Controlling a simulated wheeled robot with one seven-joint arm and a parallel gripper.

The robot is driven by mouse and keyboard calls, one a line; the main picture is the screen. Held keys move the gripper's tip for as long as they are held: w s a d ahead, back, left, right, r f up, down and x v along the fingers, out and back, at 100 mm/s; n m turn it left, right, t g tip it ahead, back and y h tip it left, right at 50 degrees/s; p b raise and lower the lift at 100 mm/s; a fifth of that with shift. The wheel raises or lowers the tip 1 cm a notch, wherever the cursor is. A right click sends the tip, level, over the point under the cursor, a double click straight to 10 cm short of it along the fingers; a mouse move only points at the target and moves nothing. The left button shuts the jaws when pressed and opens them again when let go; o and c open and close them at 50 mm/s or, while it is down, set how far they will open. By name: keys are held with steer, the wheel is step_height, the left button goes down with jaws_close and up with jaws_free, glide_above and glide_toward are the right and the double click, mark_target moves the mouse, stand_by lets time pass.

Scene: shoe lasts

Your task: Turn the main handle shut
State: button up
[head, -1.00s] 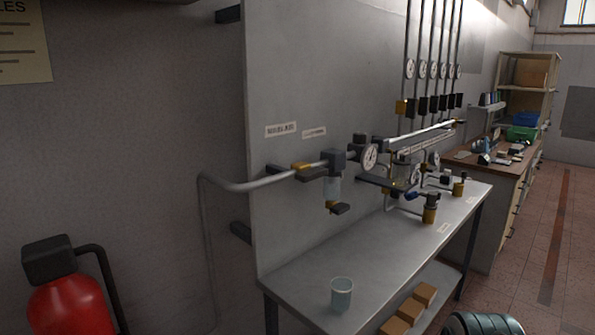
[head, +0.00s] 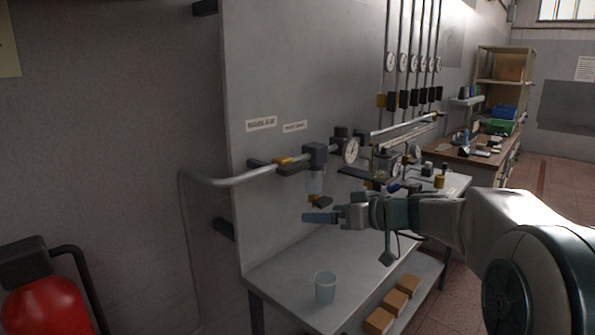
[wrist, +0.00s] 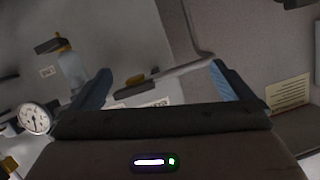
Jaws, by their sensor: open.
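The main handle (head: 290,170) is a dark lever with a yellow hub on the grey supply pipe at the left of the panel. It appears to lie roughly along the pipe. In the wrist view the handle (wrist: 132,91) shows between my two blue fingers, some way beyond them. My gripper (head: 318,216) is open and empty, below and slightly right of the handle in the head view, apart from it. In the wrist view my gripper (wrist: 160,70) has its fingers wide apart. I cannot tell the exact distance to the handle.
A filter with a clear bowl (head: 315,182) and a round gauge (head: 350,150) sit on the pipe right of the handle. A cup (head: 325,287) stands on the bench (head: 280,273). A red extinguisher (head: 45,305) is at lower left. Air before the panel's left side is clear.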

mark_target(299, 170)
steer(key=w+d+r+n+t+y, duration=0.2)
steer(key=w+r+t, duration=0.15)
steer(key=w, duration=0.45)
steer(key=p+x, duration=0.5)
steer(key=x, duration=0.8)
steer(key=shift+w+a+r, duration=0.1)
steer(key=shift+a+r, duration=0.1)
steer(key=shift+a, duration=0.15)
steer(key=c, duration=0.8)
